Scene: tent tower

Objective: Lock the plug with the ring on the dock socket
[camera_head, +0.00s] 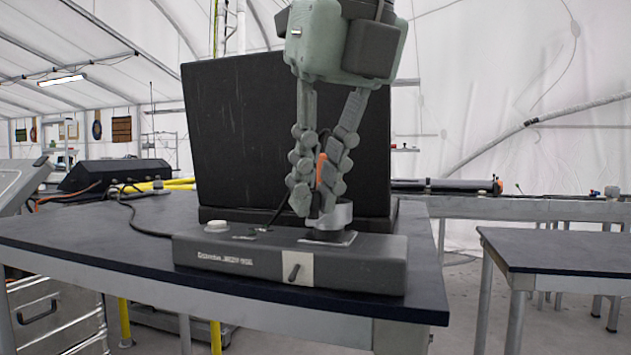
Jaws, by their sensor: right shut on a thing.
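The dock (225,256) is a long dark grey box lying on the table, with a pale switch plate on its front. Near its right end is the socket, with a silver ring (342,214) around it. My right gripper (315,204) comes down from above, with its fingertips at the ring. An upright dark and orange piece (321,168) stands between its fingers; whether it belongs to the ring or to the plug is unclear. The fingers hide most of the plug and the ring's left side. My left gripper is not in view.
A large black panel (240,130) stands close behind the dock. A white knob (216,227) and a dark cable (274,213) are on the dock's left part. The dark tabletop (110,230) is mostly clear to the left. Another table (560,250) stands apart at right.

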